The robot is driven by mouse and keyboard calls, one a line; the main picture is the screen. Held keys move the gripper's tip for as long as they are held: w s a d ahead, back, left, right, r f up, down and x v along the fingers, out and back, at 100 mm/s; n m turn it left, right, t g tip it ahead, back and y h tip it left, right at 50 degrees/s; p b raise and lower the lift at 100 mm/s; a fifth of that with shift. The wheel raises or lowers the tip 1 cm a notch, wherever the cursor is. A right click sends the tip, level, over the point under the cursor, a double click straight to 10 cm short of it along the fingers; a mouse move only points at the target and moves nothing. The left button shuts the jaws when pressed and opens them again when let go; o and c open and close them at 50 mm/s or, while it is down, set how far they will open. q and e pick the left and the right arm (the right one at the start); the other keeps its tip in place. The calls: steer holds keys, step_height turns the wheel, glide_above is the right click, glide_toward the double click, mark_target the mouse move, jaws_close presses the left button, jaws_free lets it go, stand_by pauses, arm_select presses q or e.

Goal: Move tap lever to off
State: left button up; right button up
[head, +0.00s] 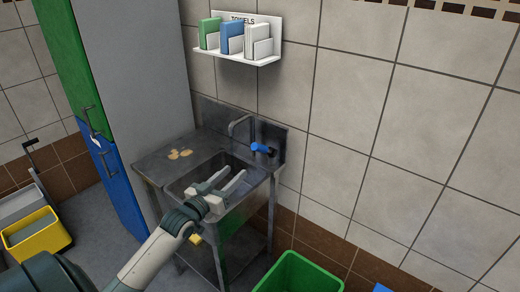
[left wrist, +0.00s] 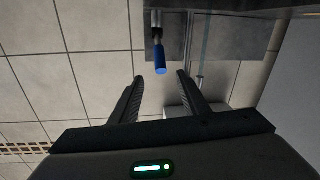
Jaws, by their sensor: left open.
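The tap lever (head: 262,149) has a blue handle and sits on the sink's back panel, to the right of the metal spout (head: 238,124). The blue lever (left wrist: 160,59) also shows in the left wrist view, ahead of the fingertips and about between them. My left gripper (head: 226,182) is open and empty above the front of the sink basin, apart from the lever. Its two fingers (left wrist: 159,77) show dark in the left wrist view. My right gripper is not in view.
The metal sink (head: 148,163) stands against the tiled wall, with yellowish pieces (head: 180,154) on its left top. A towel shelf (head: 235,54) hangs above. A green bin (head: 298,274) stands at front right. A tall cabinet (head: 140,70) and a yellow bucket (head: 38,236) are on the left.

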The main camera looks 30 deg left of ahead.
mark_target(260, 149)
arm_select(q)
steer(key=shift+w, duration=0.2)
steer(key=w+p, duration=0.1)
steer(key=w, duration=0.4)
steer(key=w+p, duration=0.1)
steer(key=w, duration=0.5)
steer(key=w+p, duration=0.1)
steer(key=w, duration=0.5)
steer(key=shift+a+p, duration=0.3)
steer(key=shift+a, duration=0.1)
jaws_close()
